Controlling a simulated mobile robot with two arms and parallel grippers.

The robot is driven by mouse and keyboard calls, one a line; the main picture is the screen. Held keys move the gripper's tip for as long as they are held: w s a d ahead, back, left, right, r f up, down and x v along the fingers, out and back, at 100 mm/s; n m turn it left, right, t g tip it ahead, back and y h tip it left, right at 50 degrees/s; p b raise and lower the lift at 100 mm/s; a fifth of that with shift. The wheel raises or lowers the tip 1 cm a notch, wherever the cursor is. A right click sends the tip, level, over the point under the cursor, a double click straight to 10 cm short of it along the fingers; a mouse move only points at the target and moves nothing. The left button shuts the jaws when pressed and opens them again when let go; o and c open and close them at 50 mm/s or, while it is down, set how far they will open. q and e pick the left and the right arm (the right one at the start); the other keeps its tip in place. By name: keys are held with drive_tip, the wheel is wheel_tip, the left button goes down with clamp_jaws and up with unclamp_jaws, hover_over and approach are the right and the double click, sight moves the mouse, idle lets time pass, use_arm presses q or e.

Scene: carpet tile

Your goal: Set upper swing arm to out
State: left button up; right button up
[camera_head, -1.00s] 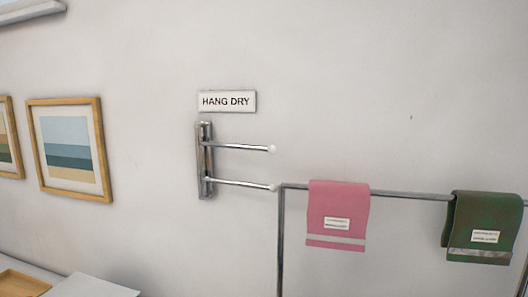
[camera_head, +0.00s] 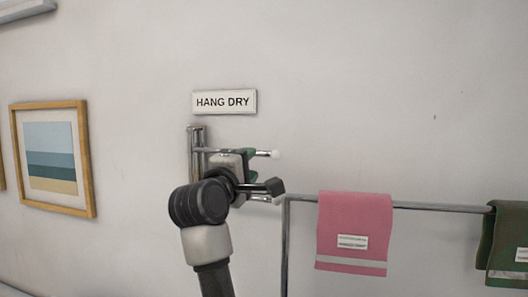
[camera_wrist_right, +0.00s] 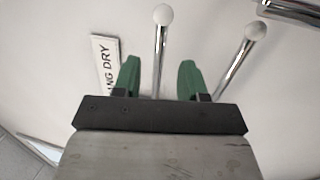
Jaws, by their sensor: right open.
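A chrome wall rack (camera_head: 196,140) carries two thin swing arms with white ball tips, both pointing right in the head view. The upper swing arm (camera_head: 265,154) shows behind my right gripper (camera_head: 250,160), which covers its middle. In the right wrist view the upper swing arm (camera_wrist_right: 158,60) runs between the two green fingertips of my right gripper (camera_wrist_right: 159,72). These fingers are open, one on each side of the rod, with gaps visible. The lower swing arm (camera_wrist_right: 238,58) lies outside the fingers, to the right. My left gripper is not in view.
A HANG DRY sign (camera_head: 224,102) is on the wall above the rack. A metal towel rail (camera_head: 440,208) with a pink towel (camera_head: 352,225) and a green towel (camera_head: 500,245) stands close on the right. A framed picture (camera_head: 50,195) hangs at left.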

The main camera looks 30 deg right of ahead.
sight(260, 155)
drive_tip(key=p+x, duration=0.2)
drive_tip(key=x, duration=0.6)
drive_tip(key=shift+s, duration=0.15)
drive_tip(key=shift+w+d+p, duration=0.35)
drive_tip(key=shift+d+p, duration=0.05)
drive_tip(key=shift+d, duration=0.1)
clamp_jaws()
